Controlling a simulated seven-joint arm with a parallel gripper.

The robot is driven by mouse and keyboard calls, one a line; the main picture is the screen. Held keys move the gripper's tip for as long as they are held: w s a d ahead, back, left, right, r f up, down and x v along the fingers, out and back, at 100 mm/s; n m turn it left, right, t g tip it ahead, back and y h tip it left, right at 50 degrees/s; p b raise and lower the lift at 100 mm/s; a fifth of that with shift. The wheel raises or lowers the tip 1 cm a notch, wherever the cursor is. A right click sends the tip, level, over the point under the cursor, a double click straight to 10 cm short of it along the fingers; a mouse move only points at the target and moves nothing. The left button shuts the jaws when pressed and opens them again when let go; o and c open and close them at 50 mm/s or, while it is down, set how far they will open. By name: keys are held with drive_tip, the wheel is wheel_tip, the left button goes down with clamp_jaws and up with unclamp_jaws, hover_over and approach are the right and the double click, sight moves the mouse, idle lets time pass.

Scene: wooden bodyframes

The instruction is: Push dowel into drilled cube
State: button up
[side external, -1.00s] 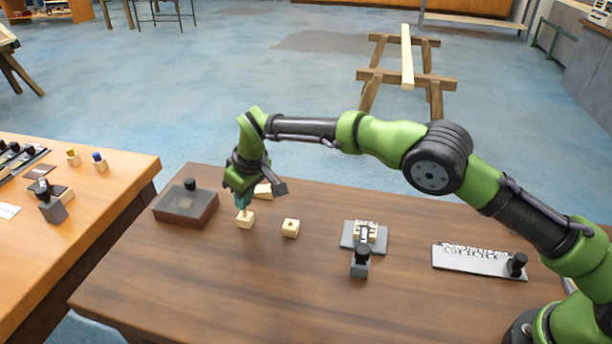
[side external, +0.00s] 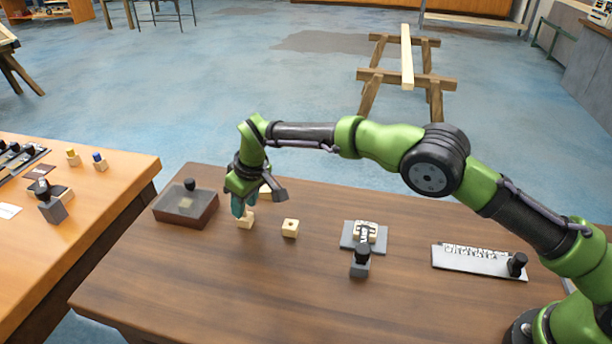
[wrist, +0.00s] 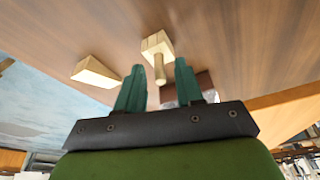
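A pale wooden cube (side external: 246,221) stands on the brown table, with my gripper (side external: 241,210) low beside it. In the wrist view, the cube (wrist: 156,43) has a pale dowel (wrist: 160,68) standing out of its top face toward the camera. My gripper's two teal fingers (wrist: 160,72) are spread, with the dowel showing between them and visible gaps on both sides. The fingers hide the dowel in the side view. How deep the dowel sits in the cube cannot be told.
A second cube with a dark hole (side external: 290,228) stands to the right. A wooden block (wrist: 97,72) lies behind my gripper. A brown box (side external: 190,222) is to the left. A grey fixture (side external: 348,243) and a light plate (side external: 470,264) are farther right. The front table area is clear.

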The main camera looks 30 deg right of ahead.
drive_tip(key=shift+r, duration=0.1)
drive_tip(key=v, duration=1.6)
drive_tip(key=shift+s+r, duration=0.15)
drive_tip(key=shift+r, duration=0.15)
drive_tip(key=shift+d, duration=0.15)
drive_tip(key=s+d+r+m+t, duration=0.2)
drive_tip(key=s+d+m, duration=0.2)
drive_tip(key=s+d, duration=0.8)
drive_tip(key=s+d+r+m+t, duration=0.2)
drive_tip(key=s+d+m, duration=0.3)
drive_tip(key=s+d, duration=0.7)
drive_tip(key=s, duration=0.6)
drive_tip(key=shift+d+y, duration=0.2)
drive_tip(key=shift+y, duration=0.1)
